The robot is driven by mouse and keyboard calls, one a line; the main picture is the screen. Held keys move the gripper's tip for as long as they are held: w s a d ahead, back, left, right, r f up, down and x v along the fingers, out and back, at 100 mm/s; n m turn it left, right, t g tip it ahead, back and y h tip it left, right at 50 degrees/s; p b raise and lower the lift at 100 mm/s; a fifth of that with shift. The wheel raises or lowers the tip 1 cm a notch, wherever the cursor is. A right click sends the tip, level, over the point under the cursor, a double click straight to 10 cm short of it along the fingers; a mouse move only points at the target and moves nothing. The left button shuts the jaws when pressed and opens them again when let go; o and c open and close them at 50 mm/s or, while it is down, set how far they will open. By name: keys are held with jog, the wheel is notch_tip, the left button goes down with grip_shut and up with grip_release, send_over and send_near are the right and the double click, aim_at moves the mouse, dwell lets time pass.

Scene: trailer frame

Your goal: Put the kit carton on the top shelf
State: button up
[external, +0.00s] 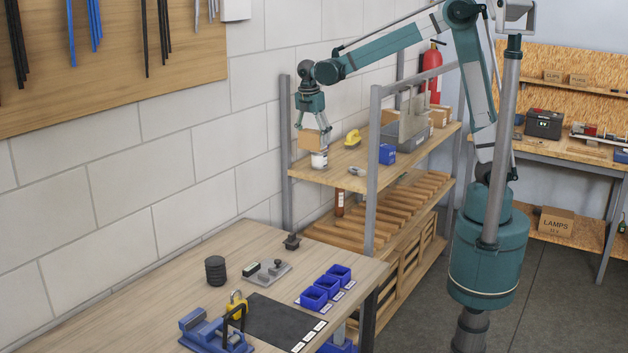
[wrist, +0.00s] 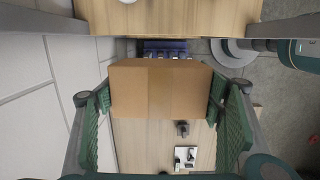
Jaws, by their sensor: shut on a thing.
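My gripper (external: 311,125) points down and is shut on the kit carton (external: 310,140), a plain brown box. In the wrist view the carton (wrist: 160,90) sits between the two green fingers and spans the gap between them. The top shelf (external: 330,178) is a light wooden board between grey uprights. The carton shows at its near left end, by the left upright, just above a white can (external: 319,160). The wrist view shows a wooden board edge (wrist: 185,18) beyond the carton. I cannot tell how far the carton overhangs the shelf.
On the shelf stand a yellow object (external: 352,138), a blue bin (external: 387,154) and a grey crate (external: 405,135). The left upright (external: 286,150) stands close to my gripper. A workbench (external: 150,300) with tools and blue bins lies nearer and lower.

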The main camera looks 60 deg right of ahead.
jog(key=w+d, duration=0.2)
jog(key=d, duration=1.6)
jog(key=w+d, duration=0.2)
jog(key=d, duration=1.6)
jog(key=shift+d+f+p, duration=0.15)
jog(key=shift+d+f, duration=0.1)
jog(key=shift+f, duration=1.1)
jog(key=shift+d+f+p, duration=0.15)
jog(key=shift+d+f, duration=0.05)
jog(key=shift+f, duration=1.15)
jog(key=shift+f, duration=2.95)
jog(key=shift+f, duration=0.1)
jog(key=shift+f, duration=1.95)
jog(key=shift+f, duration=0.2)
